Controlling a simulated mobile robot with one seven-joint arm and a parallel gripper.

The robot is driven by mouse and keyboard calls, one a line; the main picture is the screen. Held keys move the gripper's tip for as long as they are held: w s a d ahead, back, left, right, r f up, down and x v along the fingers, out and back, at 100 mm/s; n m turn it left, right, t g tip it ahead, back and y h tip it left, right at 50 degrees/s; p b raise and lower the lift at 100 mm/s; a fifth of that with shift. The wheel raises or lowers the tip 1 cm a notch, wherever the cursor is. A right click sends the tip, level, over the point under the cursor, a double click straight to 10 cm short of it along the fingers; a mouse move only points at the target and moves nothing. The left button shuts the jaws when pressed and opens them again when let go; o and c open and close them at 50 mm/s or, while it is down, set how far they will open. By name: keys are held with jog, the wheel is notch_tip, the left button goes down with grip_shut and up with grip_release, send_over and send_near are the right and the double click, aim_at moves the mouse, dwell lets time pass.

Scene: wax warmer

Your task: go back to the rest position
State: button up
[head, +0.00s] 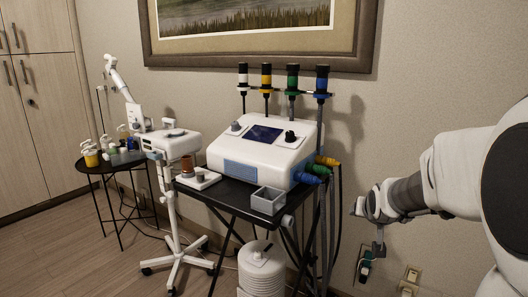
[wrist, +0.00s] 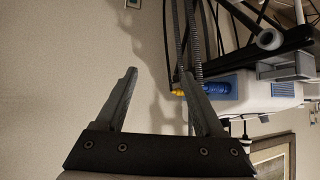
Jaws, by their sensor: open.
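My gripper (head: 368,212) is on the right side of the head view, in front of the bare wall and to the right of the black table. My arm reaches in from the right edge. In the wrist view my gripper (wrist: 158,73) has its two fingers spread wide apart, with only wall between them. Nothing is held. The right finger overlaps the hoses and a yellow connector (wrist: 178,92) in that picture; I cannot tell how far behind they are.
A white console (head: 262,147) stands on the black table (head: 232,202) with a grey tray (head: 268,200). Coloured connectors (head: 312,172) and hanging cables lie left of my gripper. A wall outlet (head: 411,276) is below my arm. A wheeled stand (head: 176,235) is further left.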

jog(key=s+a+r+n+g+y, duration=0.1)
jog(key=s+a, duration=0.3)
jog(key=s, duration=0.6)
jog(key=s+a+r+n+g+y, duration=0.1)
jog(key=s+a+g, duration=0.15)
jog(key=s, duration=0.75)
jog(key=s+a+n+g, duration=0.1)
jog(key=s+a, duration=0.4)
jog(key=s, duration=0.5)
notch_tip(320, 180, up, 21)
jog(key=p, duration=2)
jog(key=shift+d+f, duration=0.15)
jog(key=shift+f, duration=0.05)
jog(key=shift+w+d, duration=0.1)
jog(key=shift+d, duration=0.05)
